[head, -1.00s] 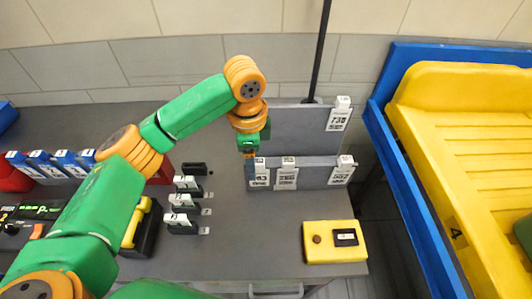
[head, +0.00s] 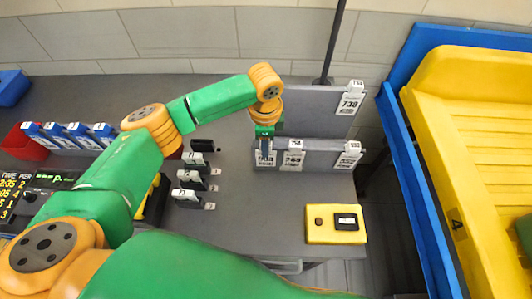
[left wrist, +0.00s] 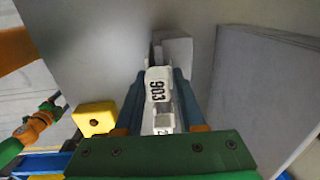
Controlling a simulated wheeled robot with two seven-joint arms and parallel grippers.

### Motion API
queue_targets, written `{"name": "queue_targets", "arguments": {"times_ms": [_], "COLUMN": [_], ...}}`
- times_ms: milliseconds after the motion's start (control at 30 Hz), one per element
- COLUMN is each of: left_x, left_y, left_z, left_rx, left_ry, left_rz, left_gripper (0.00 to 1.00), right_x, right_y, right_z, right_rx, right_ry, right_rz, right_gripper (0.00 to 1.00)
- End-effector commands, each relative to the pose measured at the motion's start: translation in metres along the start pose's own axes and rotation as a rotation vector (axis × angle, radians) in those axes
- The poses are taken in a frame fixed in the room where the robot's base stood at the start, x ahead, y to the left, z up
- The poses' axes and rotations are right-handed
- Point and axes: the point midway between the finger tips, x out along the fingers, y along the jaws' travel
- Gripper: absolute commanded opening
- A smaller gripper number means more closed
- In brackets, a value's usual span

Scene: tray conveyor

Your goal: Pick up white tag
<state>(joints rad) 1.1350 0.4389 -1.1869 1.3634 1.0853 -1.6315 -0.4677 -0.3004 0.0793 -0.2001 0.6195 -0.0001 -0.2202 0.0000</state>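Several white tags sit along the top edges of two grey panels. On the front panel are a left tag (head: 265,159), a middle tag (head: 292,160) and a right tag (head: 348,158); another tag (head: 351,103) is on the back panel. My left gripper (head: 265,148) points down over the front panel's left tag and partly covers it. In the left wrist view a white tag (left wrist: 158,88) reading 903 lies between the two blue-grey fingers of my left gripper (left wrist: 161,78). I cannot tell whether they press on it. My right gripper is out of view.
A yellow box (head: 334,236) with a button and small display stands right of the grey table's front. Black-and-white tag holders (head: 192,180) stand left of the panels. A blue-framed yellow tray conveyor (head: 470,150) runs along the right. A red bin (head: 25,143) is at left.

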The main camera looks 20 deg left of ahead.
Motion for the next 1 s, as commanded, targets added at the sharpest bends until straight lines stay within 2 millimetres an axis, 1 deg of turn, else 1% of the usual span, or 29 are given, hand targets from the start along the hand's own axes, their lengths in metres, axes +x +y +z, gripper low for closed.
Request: {"name": "queue_targets", "arguments": {"times_ms": [33, 100, 467, 567, 667, 933, 1000], "left_x": [0.000, 0.000, -0.001, -0.004, -0.016, -0.070, -0.068], "left_y": [0.000, 0.000, 0.000, -0.001, -0.001, -0.001, 0.014], "left_z": [0.000, 0.000, 0.000, -0.001, -0.001, -0.001, -0.001], "left_rx": [0.000, 0.000, 0.000, 0.000, 0.000, 0.001, 0.004], "left_ry": [0.000, 0.000, 0.000, 0.002, 0.003, 0.004, 0.002], "left_rz": [0.000, 0.000, -0.001, -0.002, -0.004, -0.004, 0.001], "left_gripper": [0.17, 0.00, 0.00, 0.00, 0.00, 0.00, 0.00], "right_x": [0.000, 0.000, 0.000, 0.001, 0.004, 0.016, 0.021], "right_y": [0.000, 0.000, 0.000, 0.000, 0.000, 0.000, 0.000], "right_z": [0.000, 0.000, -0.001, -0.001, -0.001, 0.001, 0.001], "right_rx": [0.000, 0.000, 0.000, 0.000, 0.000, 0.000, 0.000], "right_ry": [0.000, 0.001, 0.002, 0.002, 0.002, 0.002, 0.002], "right_rz": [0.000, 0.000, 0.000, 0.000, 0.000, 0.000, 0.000], "right_gripper": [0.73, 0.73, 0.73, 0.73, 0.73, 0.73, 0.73]}}
